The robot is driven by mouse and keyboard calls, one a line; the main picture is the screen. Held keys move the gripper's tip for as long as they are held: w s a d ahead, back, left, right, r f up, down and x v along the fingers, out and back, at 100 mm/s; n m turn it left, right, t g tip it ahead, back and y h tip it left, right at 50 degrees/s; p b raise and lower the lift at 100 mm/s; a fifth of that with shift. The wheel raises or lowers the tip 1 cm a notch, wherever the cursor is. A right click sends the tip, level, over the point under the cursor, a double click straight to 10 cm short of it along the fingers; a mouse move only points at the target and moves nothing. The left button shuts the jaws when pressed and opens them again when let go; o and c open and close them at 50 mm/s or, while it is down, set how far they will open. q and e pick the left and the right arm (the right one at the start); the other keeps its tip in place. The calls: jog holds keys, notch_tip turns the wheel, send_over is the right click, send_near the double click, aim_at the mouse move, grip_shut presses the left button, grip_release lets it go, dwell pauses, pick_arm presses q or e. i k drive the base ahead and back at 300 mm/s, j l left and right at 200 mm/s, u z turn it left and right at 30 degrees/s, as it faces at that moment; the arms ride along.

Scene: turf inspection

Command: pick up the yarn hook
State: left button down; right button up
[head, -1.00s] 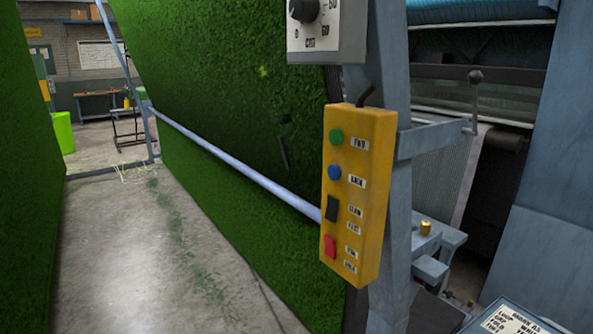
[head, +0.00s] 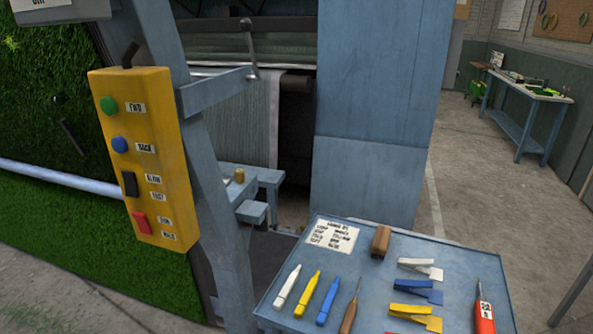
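A blue tool tray (head: 440,262) stands at the lower right of the head view. On it lies a thin tool with a brown wooden handle (head: 349,316) and a narrow metal shaft, which may be the yarn hook. A red-handled tool (head: 484,316) with a slim metal tip and a pale label lies at the right. The tips are too small to tell which one is hooked. Neither of my grippers is in view.
The tray also holds white, yellow and blue markers (head: 309,293), several clips (head: 415,290), a brown block (head: 380,241) and a printed card (head: 332,236). A yellow control box (head: 150,160) hangs on a blue post left of the tray. A workbench (head: 525,93) stands at back right.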

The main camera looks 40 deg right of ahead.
aim_at(350, 311)
jog(key=z, duration=1.55)
jog(key=k+l, duration=0.1)
jog(key=l, duration=0.3)
